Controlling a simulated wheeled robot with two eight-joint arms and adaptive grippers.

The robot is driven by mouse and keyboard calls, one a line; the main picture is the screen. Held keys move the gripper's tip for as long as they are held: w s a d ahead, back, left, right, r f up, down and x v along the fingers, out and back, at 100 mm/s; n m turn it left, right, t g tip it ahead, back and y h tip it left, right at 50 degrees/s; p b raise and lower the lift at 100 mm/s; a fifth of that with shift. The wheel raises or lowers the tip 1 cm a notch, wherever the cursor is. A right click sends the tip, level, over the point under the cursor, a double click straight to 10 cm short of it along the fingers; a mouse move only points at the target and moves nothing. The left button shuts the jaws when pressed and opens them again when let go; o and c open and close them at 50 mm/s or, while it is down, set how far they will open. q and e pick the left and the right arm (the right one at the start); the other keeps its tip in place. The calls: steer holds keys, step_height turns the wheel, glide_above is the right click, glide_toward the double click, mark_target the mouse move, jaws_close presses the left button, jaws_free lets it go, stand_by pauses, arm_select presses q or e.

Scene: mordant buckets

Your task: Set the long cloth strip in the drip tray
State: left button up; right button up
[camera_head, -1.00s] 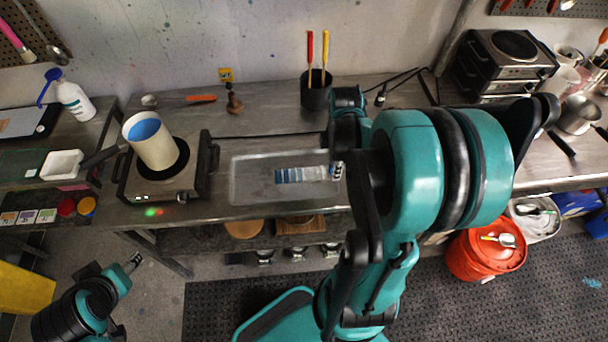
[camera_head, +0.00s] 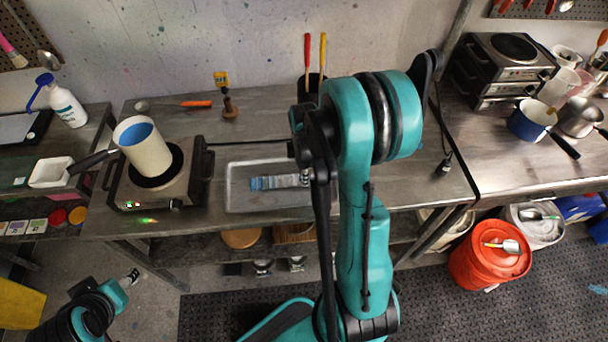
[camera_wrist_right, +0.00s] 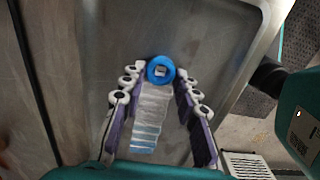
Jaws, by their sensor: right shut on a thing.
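The long cloth strip (camera_head: 272,183), banded blue to pale, shows over the floor of the metal drip tray (camera_head: 234,204). It also shows in the right wrist view (camera_wrist_right: 150,122), between the finger pads. My right gripper (camera_head: 305,177) is shut on the strip at its right end; in the right wrist view the gripper (camera_wrist_right: 160,74) has a blue ring with a pale centre between its fingertips. I cannot tell whether the strip touches the tray floor. The arm hides part of the tray's right side. My left gripper (camera_head: 133,276) is low at the left, away from the table; its jaws are too small to read.
A hot plate (camera_head: 128,193) with a white pot (camera_head: 146,152) stands left of the tray. A black holder with red and yellow handles stands behind. A blue pot (camera_head: 530,120) is on the right counter. An orange bucket (camera_head: 488,258) is on the floor.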

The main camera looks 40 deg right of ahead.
steer(key=o, duration=1)
step_height(320, 180, up, 12)
steer(key=p, duration=0.4)
steer(key=s+a+r+m+t, duration=0.2)
steer(key=a+m, duration=0.2)
steer(key=a, duration=0.2)
steer(key=s+a+r+m+t, duration=0.2)
steer(key=a+r+m, duration=0.1)
steer(key=a, duration=0.2)
steer(key=s+a+r+m+t, duration=0.2)
steer(key=a+r+m+t, duration=0.1)
steer(key=a, duration=0.3)
steer(key=shift+s+a+r+m, duration=0.2)
steer(key=shift+s+a+m, duration=0.15)
steer(key=shift+m, duration=0.45)
